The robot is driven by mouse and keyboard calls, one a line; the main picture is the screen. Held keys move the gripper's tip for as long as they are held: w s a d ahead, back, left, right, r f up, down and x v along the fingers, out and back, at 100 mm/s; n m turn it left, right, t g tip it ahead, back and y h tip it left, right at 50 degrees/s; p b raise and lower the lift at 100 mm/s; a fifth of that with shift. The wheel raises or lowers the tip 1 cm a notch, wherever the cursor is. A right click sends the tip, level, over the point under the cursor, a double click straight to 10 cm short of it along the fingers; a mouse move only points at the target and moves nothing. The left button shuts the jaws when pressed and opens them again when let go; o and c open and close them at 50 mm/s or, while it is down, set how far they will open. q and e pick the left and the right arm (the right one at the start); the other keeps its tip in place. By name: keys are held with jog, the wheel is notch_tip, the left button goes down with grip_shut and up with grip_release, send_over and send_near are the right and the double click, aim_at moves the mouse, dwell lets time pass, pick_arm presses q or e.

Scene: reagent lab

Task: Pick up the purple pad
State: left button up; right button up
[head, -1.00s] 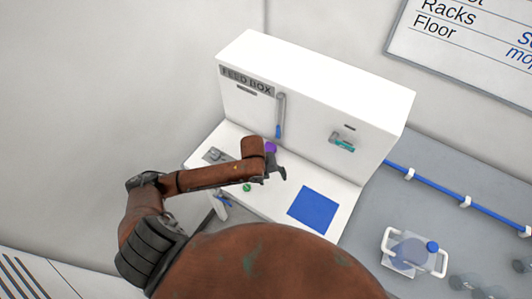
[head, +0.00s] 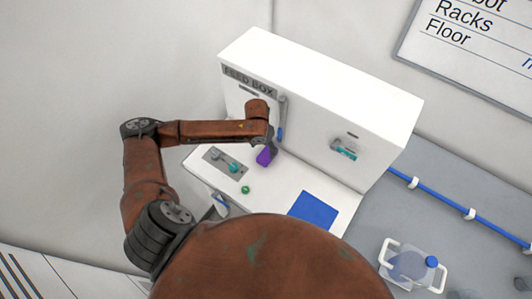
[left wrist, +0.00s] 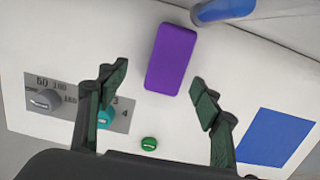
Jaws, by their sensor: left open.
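The purple pad (head: 264,157) lies on the white worktop below the front of the feed box, partly covered by my left gripper in the head view. In the left wrist view the whole pad (left wrist: 171,58) shows as a slightly tilted rounded block. My left gripper (left wrist: 160,88) is open and empty. Its fingers are spread to either side of the pad's near end, and the pad lies beyond the fingertips. In the head view my left gripper (head: 270,144) hangs over the pad. My right gripper is not in view.
The feed box (head: 315,110) rises behind the pad, with a blue-ended handle (head: 280,133) close by. A knob panel (head: 225,163), a green button (head: 245,189) and a blue square (head: 313,209) are on the worktop.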

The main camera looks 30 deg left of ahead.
aim_at(267, 153)
pick_arm(q)
jog(key=f, duration=0.1)
jog(key=w+d+f+p, duration=0.1)
jog(key=f, duration=0.1)
jog(key=w+f, duration=0.1)
jog(key=shift+d+f, duration=0.15)
jog(key=shift+f, duration=0.1)
jog(key=shift+s+f, duration=0.15)
jog(key=shift+f, duration=0.3)
jog(key=shift+c, duration=0.5)
jog(key=c, duration=1.1)
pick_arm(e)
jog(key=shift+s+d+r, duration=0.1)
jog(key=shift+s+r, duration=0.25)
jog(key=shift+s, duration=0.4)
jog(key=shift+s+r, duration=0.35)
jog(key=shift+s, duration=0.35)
